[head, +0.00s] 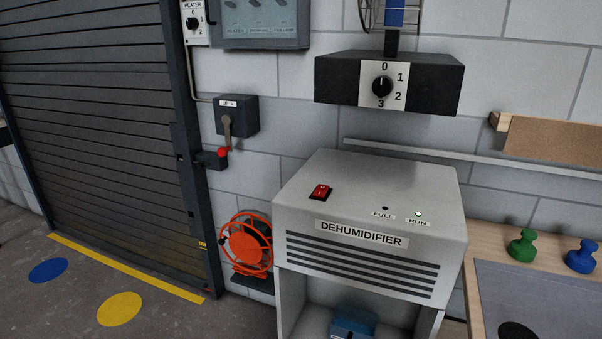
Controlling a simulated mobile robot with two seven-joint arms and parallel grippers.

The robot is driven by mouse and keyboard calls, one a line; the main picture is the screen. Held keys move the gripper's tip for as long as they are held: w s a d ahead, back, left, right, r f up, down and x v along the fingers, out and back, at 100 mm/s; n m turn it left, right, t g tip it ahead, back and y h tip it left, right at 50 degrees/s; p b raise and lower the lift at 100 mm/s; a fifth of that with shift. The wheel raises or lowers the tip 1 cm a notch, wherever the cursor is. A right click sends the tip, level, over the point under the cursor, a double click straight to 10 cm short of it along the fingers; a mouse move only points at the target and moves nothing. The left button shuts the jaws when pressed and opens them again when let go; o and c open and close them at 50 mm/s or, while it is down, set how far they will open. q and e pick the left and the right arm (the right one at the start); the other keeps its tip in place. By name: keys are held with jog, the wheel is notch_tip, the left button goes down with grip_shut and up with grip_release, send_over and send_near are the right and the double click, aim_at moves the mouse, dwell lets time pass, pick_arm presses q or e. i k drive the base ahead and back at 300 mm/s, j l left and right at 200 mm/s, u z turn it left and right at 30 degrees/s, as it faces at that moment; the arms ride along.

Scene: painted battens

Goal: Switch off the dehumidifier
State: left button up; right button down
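The dehumidifier (360,259) is a grey box labelled DEHUMIDIFIER, with dark vent slots on its front. A red rocker switch (320,192) sits on the left of its sloped top. The RUN lamp (418,213) on the right of the top looks lit pale green. The FULL lamp (385,208) beside it is dark. A blue object (353,329) shows in the open space under the vents, cut off by the frame's lower edge. Neither of my grippers is in the head view.
A black fan base with a dial (382,86) hangs above the dehumidifier. A wooden bench (474,290) with green (522,246) and blue (581,257) knobbed pieces stands right. An orange reel (248,248), a red-knobbed lever (224,152) and a roller shutter (95,120) are left.

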aim_at(321, 191)
jog(key=i+j, duration=0.1)
jog(key=j, duration=0.95)
jog(key=i+j, duration=0.15)
jog(key=j, duration=0.35)
